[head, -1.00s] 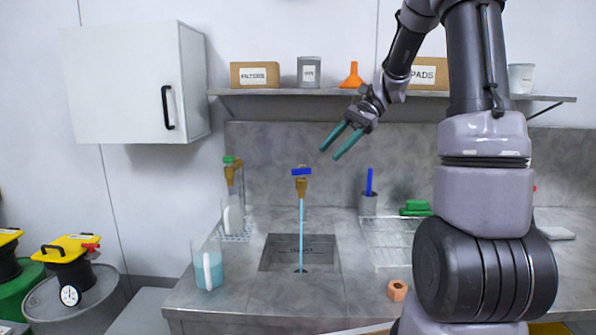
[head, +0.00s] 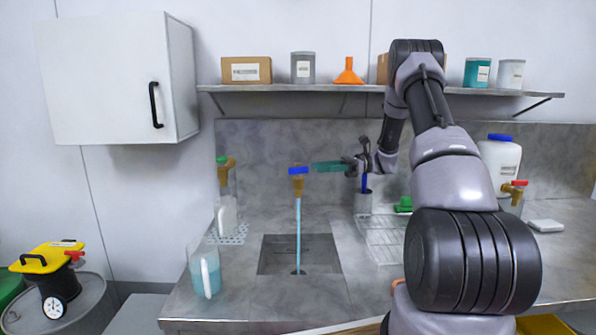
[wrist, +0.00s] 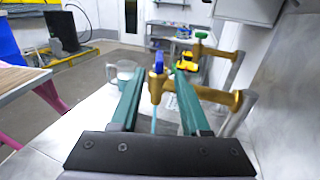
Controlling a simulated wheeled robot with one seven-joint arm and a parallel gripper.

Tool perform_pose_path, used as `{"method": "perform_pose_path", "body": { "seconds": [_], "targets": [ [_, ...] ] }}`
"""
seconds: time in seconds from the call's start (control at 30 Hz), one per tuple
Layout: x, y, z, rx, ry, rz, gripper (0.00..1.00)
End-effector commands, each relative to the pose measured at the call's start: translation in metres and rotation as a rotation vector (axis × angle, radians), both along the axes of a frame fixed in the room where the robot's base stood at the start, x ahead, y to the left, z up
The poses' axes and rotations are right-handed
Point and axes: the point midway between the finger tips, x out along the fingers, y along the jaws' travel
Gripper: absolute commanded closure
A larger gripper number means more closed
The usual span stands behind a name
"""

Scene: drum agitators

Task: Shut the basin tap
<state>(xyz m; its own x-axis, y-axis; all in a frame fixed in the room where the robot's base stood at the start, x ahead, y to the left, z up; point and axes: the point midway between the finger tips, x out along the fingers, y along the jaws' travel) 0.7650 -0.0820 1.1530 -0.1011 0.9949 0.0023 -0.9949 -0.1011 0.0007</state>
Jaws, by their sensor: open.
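The basin tap (head: 298,184) is a brass spout with a blue handle (head: 298,171) on top. A blue stream of water (head: 298,235) runs from it into the sunken basin (head: 273,262). My gripper (head: 322,166) points left, with its green fingers just right of the blue handle. In the wrist view the brass tap (wrist: 156,88) and its blue handle (wrist: 158,63) show between and beyond the two spread fingers (wrist: 152,85). My gripper is open and empty. I cannot tell whether a finger touches the tap.
A second brass tap with a green handle (head: 222,160) stands left of the basin. A jug of blue liquid (head: 205,270) stands at the counter's left. A drying rack (head: 385,240) and a cup with a blue brush (head: 363,203) are right. A shelf (head: 290,88) runs above.

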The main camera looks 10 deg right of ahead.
Motion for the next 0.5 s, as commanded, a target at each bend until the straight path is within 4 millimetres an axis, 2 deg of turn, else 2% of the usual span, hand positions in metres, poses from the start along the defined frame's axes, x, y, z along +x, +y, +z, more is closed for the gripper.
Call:
{"method": "perform_pose_path", "body": {
  "seconds": [0.03, 0.2, 0.33, 0.5],
  "targets": [
    [-0.002, 0.012, 0.000, 0.000, 0.001, 0.005, 0.54],
    [-0.005, 0.045, 0.000, -0.001, 0.001, 0.005, 0.54],
    [-0.007, 0.065, 0.000, -0.002, 0.000, 0.005, 0.54],
    [-0.009, 0.079, 0.000, -0.003, 0.000, 0.002, 0.54]
  ]
}}
